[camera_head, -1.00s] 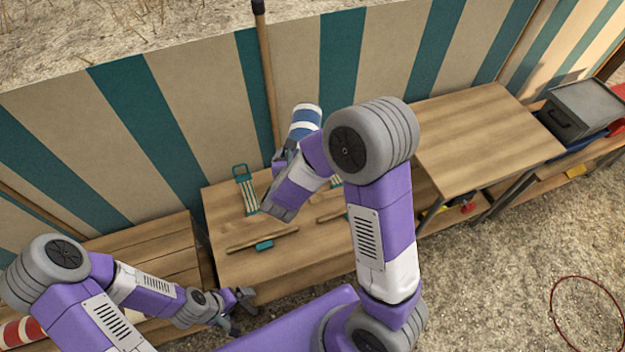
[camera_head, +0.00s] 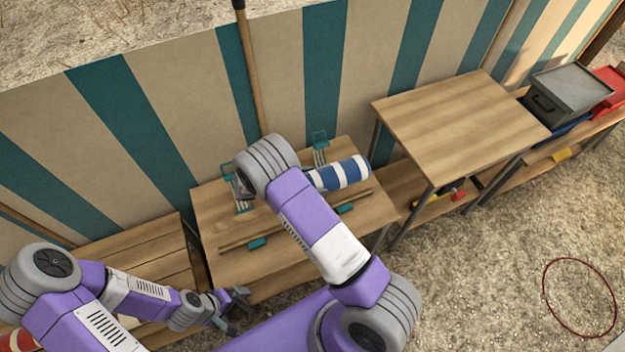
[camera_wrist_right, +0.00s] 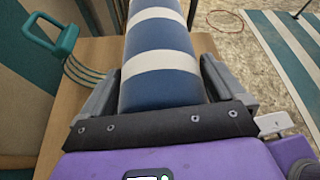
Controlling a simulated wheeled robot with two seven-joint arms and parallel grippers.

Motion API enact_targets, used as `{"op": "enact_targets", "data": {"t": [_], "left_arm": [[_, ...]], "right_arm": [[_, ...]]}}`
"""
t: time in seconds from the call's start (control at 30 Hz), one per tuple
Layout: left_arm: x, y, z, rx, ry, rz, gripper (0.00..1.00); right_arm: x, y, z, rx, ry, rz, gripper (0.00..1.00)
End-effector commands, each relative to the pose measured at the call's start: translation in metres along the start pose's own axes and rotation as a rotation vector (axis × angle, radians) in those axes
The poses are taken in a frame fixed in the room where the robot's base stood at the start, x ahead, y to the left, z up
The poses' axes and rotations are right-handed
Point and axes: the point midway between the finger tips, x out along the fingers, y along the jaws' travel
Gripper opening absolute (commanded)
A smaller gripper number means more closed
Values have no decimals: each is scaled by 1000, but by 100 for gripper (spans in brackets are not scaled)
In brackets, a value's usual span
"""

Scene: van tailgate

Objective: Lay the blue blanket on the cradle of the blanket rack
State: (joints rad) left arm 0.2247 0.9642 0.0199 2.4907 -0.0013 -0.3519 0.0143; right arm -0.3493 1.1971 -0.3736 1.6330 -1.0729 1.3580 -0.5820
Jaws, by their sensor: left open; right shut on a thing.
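The blue blanket (camera_head: 345,173) is a roll with blue and white bands. My right gripper holds it across the rack; its fingers flank the roll in the right wrist view (camera_wrist_right: 162,88). In the head view my right arm hides that gripper and the roll's left end. The blanket rack on the low table has teal end brackets with pale slats (camera_head: 320,143) and a wooden front rail (camera_head: 300,225) with teal clips. One teal bracket (camera_wrist_right: 62,42) shows left of the roll in the right wrist view. I cannot tell whether the roll touches the cradle. My left gripper (camera_head: 236,310) is open and empty near the table's front left.
A higher wooden table (camera_head: 455,125) stands to the right, with a grey-lidded bin (camera_head: 570,92) beyond it. A striped wall (camera_head: 165,130) runs behind, with a pole (camera_head: 250,70) leaning on it. A red hoop (camera_head: 580,298) lies on the gravel.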

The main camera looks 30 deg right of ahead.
Motion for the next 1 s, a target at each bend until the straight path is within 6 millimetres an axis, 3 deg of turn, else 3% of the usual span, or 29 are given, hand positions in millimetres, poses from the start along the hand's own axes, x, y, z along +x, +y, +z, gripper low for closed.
{"op": "enact_targets", "data": {"t": [0.47, 1.0], "left_arm": [[39, -15, -2, 0, 0, 0, 100], [35, -13, -2, 0, 0, 0, 100]], "right_arm": [[20, 9, -46, -1, -1, 1, 51], [30, 15, -73, -1, -2, 1, 51]]}}
